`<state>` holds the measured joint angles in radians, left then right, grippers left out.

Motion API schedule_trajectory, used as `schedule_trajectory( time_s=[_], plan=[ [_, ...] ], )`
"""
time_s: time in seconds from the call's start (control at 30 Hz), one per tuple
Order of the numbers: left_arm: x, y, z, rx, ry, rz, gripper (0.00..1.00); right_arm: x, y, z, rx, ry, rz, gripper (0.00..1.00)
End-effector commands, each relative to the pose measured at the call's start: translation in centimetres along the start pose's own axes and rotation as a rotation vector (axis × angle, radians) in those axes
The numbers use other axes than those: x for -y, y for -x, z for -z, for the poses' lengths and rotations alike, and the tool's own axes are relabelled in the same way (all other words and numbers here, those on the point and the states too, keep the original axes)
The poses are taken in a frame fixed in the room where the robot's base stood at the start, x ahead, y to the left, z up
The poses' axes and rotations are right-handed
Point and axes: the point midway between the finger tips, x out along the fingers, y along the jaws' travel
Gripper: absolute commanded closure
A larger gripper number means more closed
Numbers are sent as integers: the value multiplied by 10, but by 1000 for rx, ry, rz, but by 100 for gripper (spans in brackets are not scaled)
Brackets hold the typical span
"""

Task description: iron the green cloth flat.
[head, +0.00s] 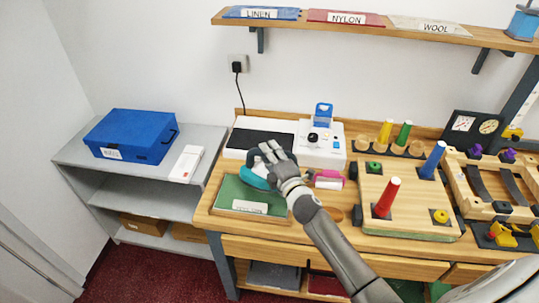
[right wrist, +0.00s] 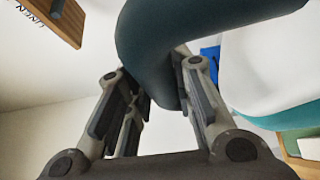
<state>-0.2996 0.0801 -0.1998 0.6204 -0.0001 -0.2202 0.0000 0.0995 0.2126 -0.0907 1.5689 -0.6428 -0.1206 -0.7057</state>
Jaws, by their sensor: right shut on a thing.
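The green cloth (head: 235,193) lies on the left end of the wooden counter, with a white label near its front edge. The teal and white iron (head: 257,180) is over the cloth's back right part; I cannot tell whether it touches the cloth. My right gripper (head: 270,154) is shut on the iron and hides part of it. In the right wrist view, the iron's dark teal handle (right wrist: 160,50) passes between the fingers (right wrist: 160,95), and its white body (right wrist: 265,65) shows at the right. My left gripper is not in view.
A white appliance (head: 320,150) with a dark pad stands behind the cloth. A pink-ended roller (head: 328,179) lies to the right, beside a peg board (head: 412,200) with coloured cones. A blue box (head: 132,135) is on the grey shelf unit (head: 75,152) at left.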

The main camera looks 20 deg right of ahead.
Motion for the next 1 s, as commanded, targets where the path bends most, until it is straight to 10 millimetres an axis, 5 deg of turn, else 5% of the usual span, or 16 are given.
schedule_trajectory(
  time_s=[0.4,1.0],
  plan=[
    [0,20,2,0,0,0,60,-28,-6,-6,-1,1,-9,100],
    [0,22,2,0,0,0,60,-30,-7,-7,-1,0,-9,100]
  ],
)
